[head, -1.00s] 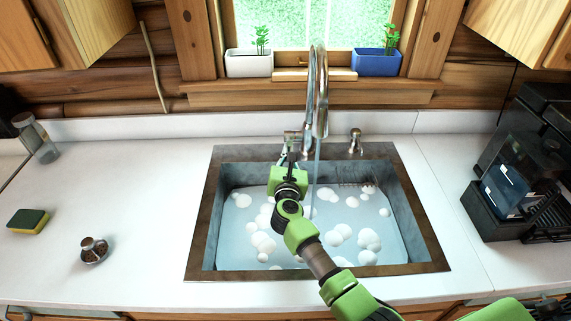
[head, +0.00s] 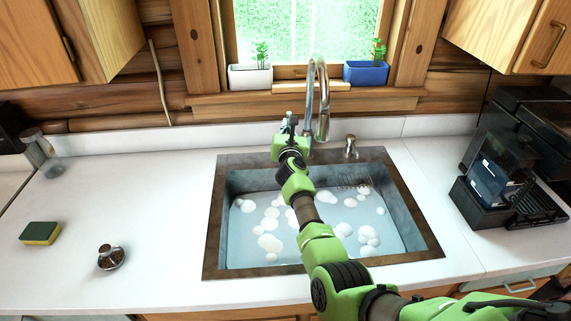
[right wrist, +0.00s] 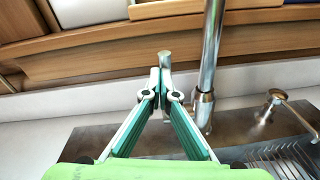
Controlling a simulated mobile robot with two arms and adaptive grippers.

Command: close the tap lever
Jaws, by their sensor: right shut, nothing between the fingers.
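The chrome tap (head: 320,85) stands behind the sink with its tall curved spout over the basin. No water stream shows below the spout. In the right wrist view the tap's body (right wrist: 203,105) stands to the right of my fingers. The metal tip of the tap lever (right wrist: 165,57) shows just past my fingertips; the rest is hidden behind them. My right gripper (head: 289,127) is at the left side of the tap. In the wrist view its fingertips (right wrist: 165,82) meet, shut and empty, close to the lever; I cannot tell whether they touch it. My left gripper is out of view.
The sink (head: 212,230) holds soapy water with foam. A soap dispenser (head: 351,147) stands right of the tap. A sponge (head: 40,233) and a small metal strainer (head: 110,257) lie on the left counter. A coffee machine (head: 500,180) stands at right. Two planters sit on the sill.

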